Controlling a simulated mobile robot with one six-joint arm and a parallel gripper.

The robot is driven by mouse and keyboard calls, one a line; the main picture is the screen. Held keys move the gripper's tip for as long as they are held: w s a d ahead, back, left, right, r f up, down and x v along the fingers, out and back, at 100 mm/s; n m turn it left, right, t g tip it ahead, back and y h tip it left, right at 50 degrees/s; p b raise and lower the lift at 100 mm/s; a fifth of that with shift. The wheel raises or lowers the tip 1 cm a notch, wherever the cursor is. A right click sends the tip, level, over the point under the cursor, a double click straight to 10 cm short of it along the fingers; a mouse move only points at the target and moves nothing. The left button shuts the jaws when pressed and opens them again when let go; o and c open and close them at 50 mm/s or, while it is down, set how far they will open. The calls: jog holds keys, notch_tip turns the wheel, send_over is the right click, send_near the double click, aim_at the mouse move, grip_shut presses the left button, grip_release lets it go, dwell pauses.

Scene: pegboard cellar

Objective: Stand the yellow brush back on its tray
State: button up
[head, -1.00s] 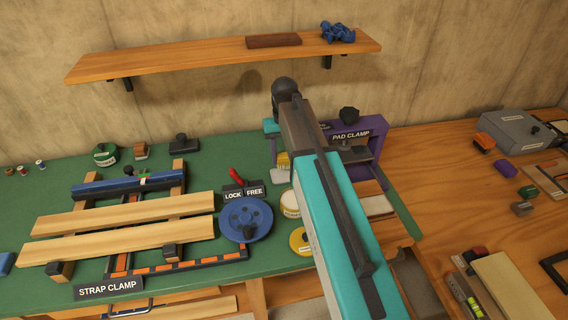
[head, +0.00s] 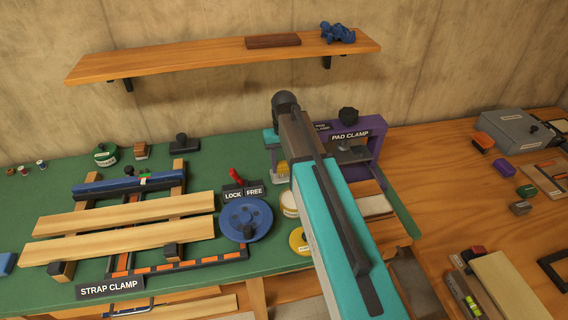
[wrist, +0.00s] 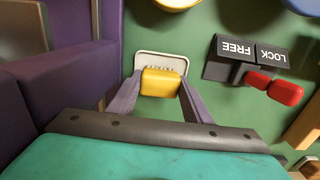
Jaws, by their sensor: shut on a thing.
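The yellow brush (wrist: 162,83) is between the two fingers of my gripper (wrist: 158,95) in the wrist view, and the gripper is shut on it. A pale tray (wrist: 143,60) with a rounded rim lies on the green bench top just beyond and under the brush. Pale bristles show at the brush's far edge, over the tray. I cannot tell whether they touch the tray. In the head view my arm hides most of the gripper, and a bit of the yellow brush (head: 282,167) shows left of it.
The purple pad clamp (head: 375,150) stands close on the right of my arm. The lock/free lever (wrist: 272,86) and blue handwheel (head: 246,219) are on the other side. A white-and-yellow tub (head: 289,204) and a yellow roll (head: 299,241) sit near my arm.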

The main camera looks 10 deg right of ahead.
aim_at(284, 163)
jog(key=shift+f, duration=0.1)
jog(key=o, duration=0.9)
jog(key=shift+r+b, duration=0.95)
jog(key=shift+r, duration=5.15)
jog(key=shift+r, duration=0.15)
